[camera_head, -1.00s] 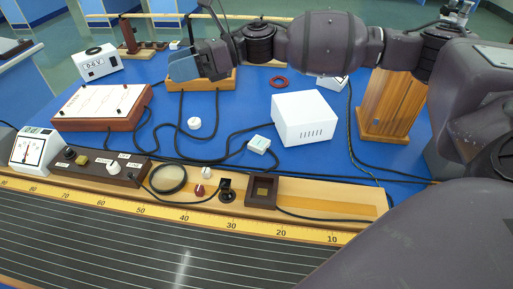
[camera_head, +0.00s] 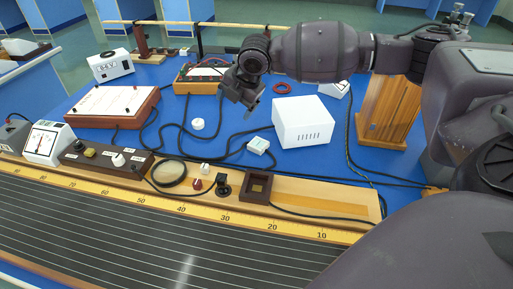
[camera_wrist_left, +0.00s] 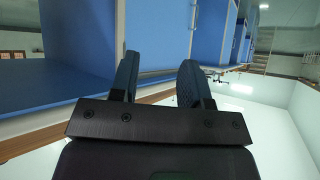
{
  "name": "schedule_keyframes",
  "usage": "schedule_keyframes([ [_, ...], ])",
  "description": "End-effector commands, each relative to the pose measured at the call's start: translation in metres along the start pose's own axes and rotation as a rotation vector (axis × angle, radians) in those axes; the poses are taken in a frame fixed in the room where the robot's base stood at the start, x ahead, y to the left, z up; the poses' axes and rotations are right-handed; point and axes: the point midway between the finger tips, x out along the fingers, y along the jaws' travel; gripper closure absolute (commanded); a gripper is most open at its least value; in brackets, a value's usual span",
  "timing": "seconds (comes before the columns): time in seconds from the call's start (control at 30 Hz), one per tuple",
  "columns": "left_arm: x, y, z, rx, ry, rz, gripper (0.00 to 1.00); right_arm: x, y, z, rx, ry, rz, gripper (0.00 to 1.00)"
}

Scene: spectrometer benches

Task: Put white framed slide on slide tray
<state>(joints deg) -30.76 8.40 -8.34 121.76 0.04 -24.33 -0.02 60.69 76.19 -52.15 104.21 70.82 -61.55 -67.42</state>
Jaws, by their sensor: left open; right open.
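I cannot pick out a white framed slide or a slide tray for sure. A small white block (camera_head: 258,145) lies on the blue bench top, and a smaller white piece (camera_head: 205,167) is on the wooden rail. My left gripper (camera_wrist_left: 157,68) is open and empty in the left wrist view, away from these things.
A white vented box (camera_head: 303,122) stands right of my right gripper, with a wooden block (camera_head: 388,110) further right. A brown, white-topped box (camera_head: 115,104), a lens (camera_head: 168,173), meters and cables crowd the left and front. Some bare blue bench shows near the middle.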

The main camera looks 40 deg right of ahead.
Motion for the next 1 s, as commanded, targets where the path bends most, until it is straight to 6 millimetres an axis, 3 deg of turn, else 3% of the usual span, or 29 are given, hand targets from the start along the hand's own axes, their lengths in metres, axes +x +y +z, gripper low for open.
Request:
schedule_keyframes([
  [0.1, -0.001, 0.0, 0.002, -0.002, -0.004, -0.001, 0.57, -0.003, -0.032, -0.007, 0.056, 0.041, -0.2, 0.17],
  [0.3, -0.002, 0.0, 0.003, -0.001, -0.007, -0.001, 0.57, -0.012, -0.061, -0.009, 0.075, 0.049, -0.393, 0.17],
  [0.47, 0.0, -0.001, 0.003, 0.005, -0.007, 0.001, 0.57, -0.011, -0.069, -0.007, 0.073, 0.034, -0.43, 0.17],
  [0.8, 0.008, -0.001, 0.013, 0.018, -0.021, 0.007, 0.57, 0.031, -0.086, -0.009, 0.074, 0.035, -0.432, 0.17],
  [1.0, 0.009, -0.001, 0.013, 0.017, -0.02, 0.006, 0.57, 0.041, -0.09, -0.008, 0.073, 0.033, -0.427, 0.17],
])
